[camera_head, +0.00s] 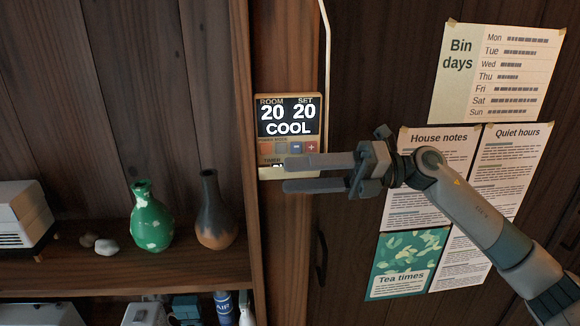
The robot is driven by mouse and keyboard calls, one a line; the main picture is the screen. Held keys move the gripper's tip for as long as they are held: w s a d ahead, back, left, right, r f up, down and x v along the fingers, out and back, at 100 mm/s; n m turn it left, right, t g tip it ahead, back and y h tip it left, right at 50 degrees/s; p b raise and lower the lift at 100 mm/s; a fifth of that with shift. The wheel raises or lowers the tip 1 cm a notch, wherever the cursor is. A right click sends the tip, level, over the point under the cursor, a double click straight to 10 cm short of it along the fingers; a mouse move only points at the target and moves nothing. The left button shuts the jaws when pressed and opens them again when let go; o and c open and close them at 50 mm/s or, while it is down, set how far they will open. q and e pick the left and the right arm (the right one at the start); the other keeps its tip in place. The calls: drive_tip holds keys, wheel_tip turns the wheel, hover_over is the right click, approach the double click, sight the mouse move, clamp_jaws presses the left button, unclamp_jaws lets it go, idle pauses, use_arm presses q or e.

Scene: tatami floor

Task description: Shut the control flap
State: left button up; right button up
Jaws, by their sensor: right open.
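The control panel (288,128) is mounted on a wooden post. Its lit display reads ROOM 20, SET 20, COOL, and a row of coloured buttons (297,147) shows uncovered below it. A pale strip (268,173) at the panel's bottom edge looks like the control flap, standing open; its right part is hidden by my right gripper. My right gripper (287,174) comes in from the right with its fingers apart, one above the other, in front of the panel's lower edge. I see nothing between the fingers, and I cannot tell whether they touch the flap. My left gripper is out of view.
A shelf (130,270) at the left holds a green vase (151,218), a brown vase (214,212), pebbles and a white device (22,215). A pale cable (327,45) runs up beside the panel. Paper notices (495,72) hang on the dark wall behind my right arm.

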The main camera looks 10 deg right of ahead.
drive_tip(key=shift+a, duration=1.05)
drive_tip(key=shift+c, duration=0.3)
drive_tip(key=c, duration=1)
drive_tip(key=shift+w+r+m+p, duration=0.15)
drive_tip(key=shift+r+m+p, duration=0.25)
drive_tip(key=shift+m+p, duration=1.3)
drive_tip(key=shift+w+f+m, duration=0.1)
drive_tip(key=shift+m, duration=0.3)
